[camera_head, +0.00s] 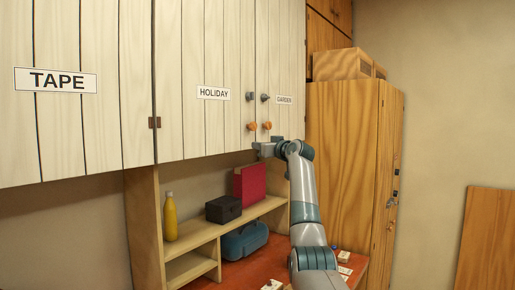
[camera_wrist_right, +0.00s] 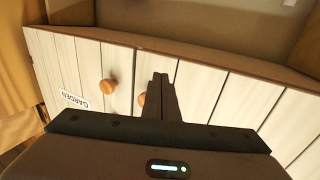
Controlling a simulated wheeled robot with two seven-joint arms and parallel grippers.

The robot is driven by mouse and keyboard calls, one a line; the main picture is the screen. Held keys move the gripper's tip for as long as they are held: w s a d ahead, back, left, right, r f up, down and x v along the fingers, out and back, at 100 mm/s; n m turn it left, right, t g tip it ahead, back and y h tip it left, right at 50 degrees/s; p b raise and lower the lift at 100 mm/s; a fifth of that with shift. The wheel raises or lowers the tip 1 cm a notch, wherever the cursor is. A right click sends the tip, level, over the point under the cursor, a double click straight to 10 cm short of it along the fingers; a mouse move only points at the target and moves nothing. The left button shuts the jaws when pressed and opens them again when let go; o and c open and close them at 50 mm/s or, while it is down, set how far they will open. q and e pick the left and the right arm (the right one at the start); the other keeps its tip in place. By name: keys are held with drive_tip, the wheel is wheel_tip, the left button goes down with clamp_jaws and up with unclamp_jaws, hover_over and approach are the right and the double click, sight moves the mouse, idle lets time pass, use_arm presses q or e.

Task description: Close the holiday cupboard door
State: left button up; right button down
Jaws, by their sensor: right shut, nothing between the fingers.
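The holiday cupboard door (camera_head: 200,122) is pale planked wood with a HOLIDAY label, in the upper middle of the head view. It looks closed, roughly flush with the garden door (camera_head: 285,70) on its right. Its orange knob (camera_head: 251,127) is at the lower right corner. My right gripper (camera_head: 263,148) is shut and empty by the lower edge of the doors, just below the knobs. In the right wrist view, my shut fingers (camera_wrist_right: 162,82) point at the door faces and partly hide one knob (camera_wrist_right: 142,99). Contact with the door cannot be told. My left gripper is not in view.
The tape door (camera_head: 65,125) is on the left. Below are a shelf with a yellow bottle (camera_head: 170,217), a black box (camera_head: 223,209) and a red folder (camera_head: 251,184), and a blue case (camera_head: 245,240). A tall wooden cabinet (camera_head: 342,165) stands right of my arm.

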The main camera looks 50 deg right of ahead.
drive_tip(key=s+b, duration=0.5)
drive_tip(key=s, duration=0.4)
drive_tip(key=shift+f, duration=0.15)
idle(0.5)
